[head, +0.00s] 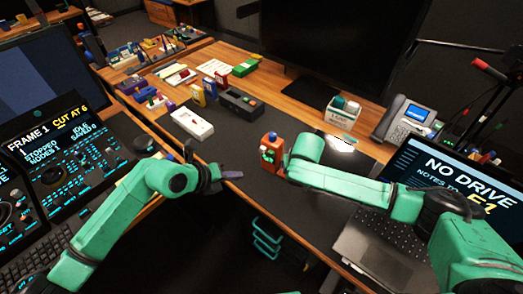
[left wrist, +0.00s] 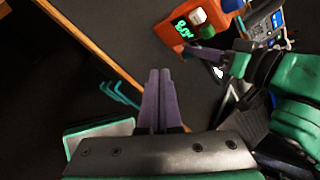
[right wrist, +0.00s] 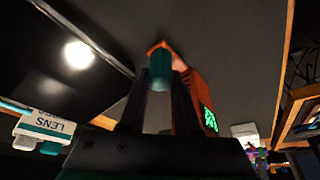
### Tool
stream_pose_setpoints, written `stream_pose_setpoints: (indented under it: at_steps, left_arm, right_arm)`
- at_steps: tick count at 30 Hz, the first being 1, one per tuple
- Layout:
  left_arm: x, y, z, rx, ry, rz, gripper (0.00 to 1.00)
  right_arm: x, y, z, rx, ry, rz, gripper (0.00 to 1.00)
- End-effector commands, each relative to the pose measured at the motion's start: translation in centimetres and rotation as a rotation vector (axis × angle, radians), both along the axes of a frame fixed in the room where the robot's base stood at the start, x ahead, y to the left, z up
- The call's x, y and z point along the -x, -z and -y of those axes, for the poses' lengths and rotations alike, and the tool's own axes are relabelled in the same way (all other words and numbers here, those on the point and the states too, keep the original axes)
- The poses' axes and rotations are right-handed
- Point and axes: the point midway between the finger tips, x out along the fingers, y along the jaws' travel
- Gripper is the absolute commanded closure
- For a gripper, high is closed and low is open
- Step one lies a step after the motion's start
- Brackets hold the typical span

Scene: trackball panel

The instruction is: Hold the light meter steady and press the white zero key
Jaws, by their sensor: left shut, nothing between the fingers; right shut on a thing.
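The light meter (head: 270,153) is an orange box on the dark desk mat. In the left wrist view, the orange meter (left wrist: 168,34) shows green digits, a white key (left wrist: 198,16) and a green part beside the key. My right gripper (right wrist: 158,95) is shut on the meter, with a teal cylinder (right wrist: 160,68) and orange body showing between and beyond its fingers. My left gripper (head: 238,174) is shut and empty, to the left of the meter and apart from it. Its closed fingers also show in the left wrist view (left wrist: 160,75).
A white device (head: 192,123) and a dark box (head: 241,103) lie behind on the desk. A laptop (head: 385,250) and a desk phone (head: 408,119) stand at right. A control panel (head: 62,170) fills the left. The mat around the meter is mostly clear.

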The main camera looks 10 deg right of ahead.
Motion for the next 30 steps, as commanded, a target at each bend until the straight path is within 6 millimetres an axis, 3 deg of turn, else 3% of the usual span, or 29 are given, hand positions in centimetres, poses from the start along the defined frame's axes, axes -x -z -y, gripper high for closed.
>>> stream_pose_setpoints:
  at_steps: [16, 30]
  left_arm:
    - [-5.6, -0.1, 4.9, 0.004, 0.0, -0.002, 1.0]
    - [-6.2, 0.0, 5.5, 0.002, 0.0, -0.002, 1.0]
  right_arm:
    - [0.0, 0.0, 0.0, 0.0, 0.0, 0.001, 1.0]
    - [0.0, 0.0, 0.0, 0.0, 0.0, 0.001, 1.0]
